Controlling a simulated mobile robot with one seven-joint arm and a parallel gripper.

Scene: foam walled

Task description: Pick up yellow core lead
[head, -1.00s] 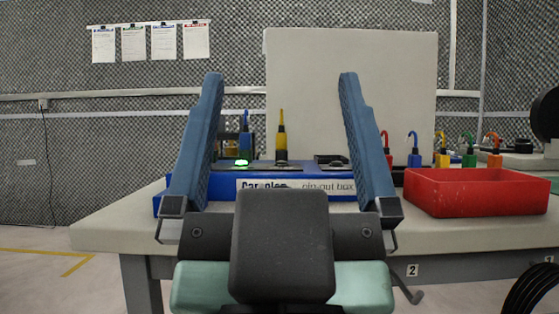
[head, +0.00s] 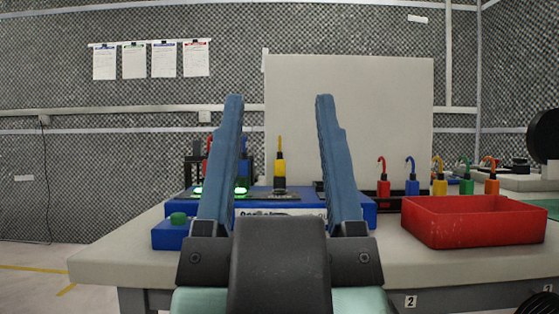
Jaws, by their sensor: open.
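A yellow lead (head: 280,168) stands upright on the blue pin-out box (head: 275,195), with a thin yellow top and a dark lower part. In the head view it shows in the gap between my two blue fingers. My gripper (head: 279,100) is open and empty, its fingers pointing up in the picture and spread on either side of the lead. Nothing touches the lead that I can see. A second yellow lead (head: 440,178) with a curved tip stands in a row at the right. My gripper covers part of the box's front.
Red (head: 384,182), blue (head: 412,180), green (head: 466,180) and orange (head: 491,180) leads stand in that row. A red tray (head: 470,228) sits before them. A pale panel (head: 350,115) rises behind the box. Other leads by the left finger are partly hidden.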

